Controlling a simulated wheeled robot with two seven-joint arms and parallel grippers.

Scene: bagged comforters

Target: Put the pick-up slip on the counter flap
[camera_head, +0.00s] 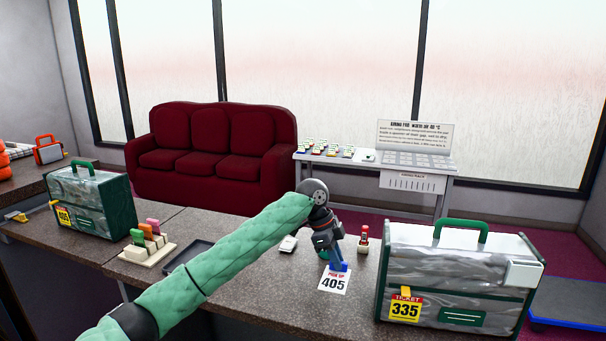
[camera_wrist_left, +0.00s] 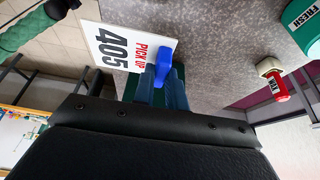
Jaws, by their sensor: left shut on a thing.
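The pick-up slip (camera_head: 334,283) is a white card with red "PICK UP" lettering, the number 405 and a blue grip tab at its top. My left gripper (camera_head: 337,264) is shut on the blue tab, over the counter (camera_head: 262,291) just left of the bag with ticket 335. In the left wrist view the slip (camera_wrist_left: 122,48) extends to the left of the fingers, number facing the camera. I cannot tell whether its lower edge touches the counter. A seam crosses the counter at left; I cannot tell for certain which section is the flap. My right gripper is not in view.
A bagged comforter (camera_head: 455,272) with ticket 335 stands at right; another bag (camera_head: 90,200) with tag 405 stands at left. Counter in front of the slip is bare.

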